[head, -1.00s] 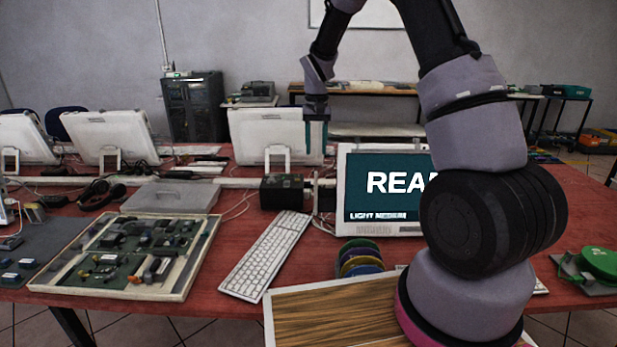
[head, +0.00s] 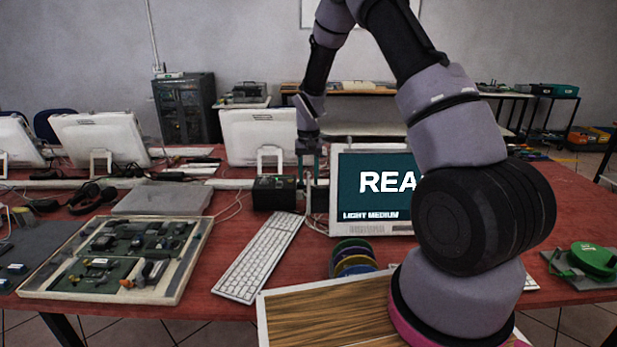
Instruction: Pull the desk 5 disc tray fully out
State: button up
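A black box-like unit (head: 274,193) stands on the red table, left of a white monitor (head: 374,192) whose screen reads "REA", with the rest hidden by my arm. A disc tray cannot be made out clearly; small parts between the box and the monitor are partly behind my gripper. My gripper (head: 308,178) points down just right of the black box, at the monitor's left edge. Its two thin greenish fingers look apart, with a gap between them. Whether they touch anything is too small to tell.
A white keyboard (head: 259,258) lies in front of the box. Coloured discs (head: 353,257) stand in a row below the monitor. A framed board of parts (head: 120,258) and a grey flat case (head: 163,198) lie left. A green reel (head: 594,259) is far right.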

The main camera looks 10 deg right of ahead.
grip_shut()
dwell(1.3)
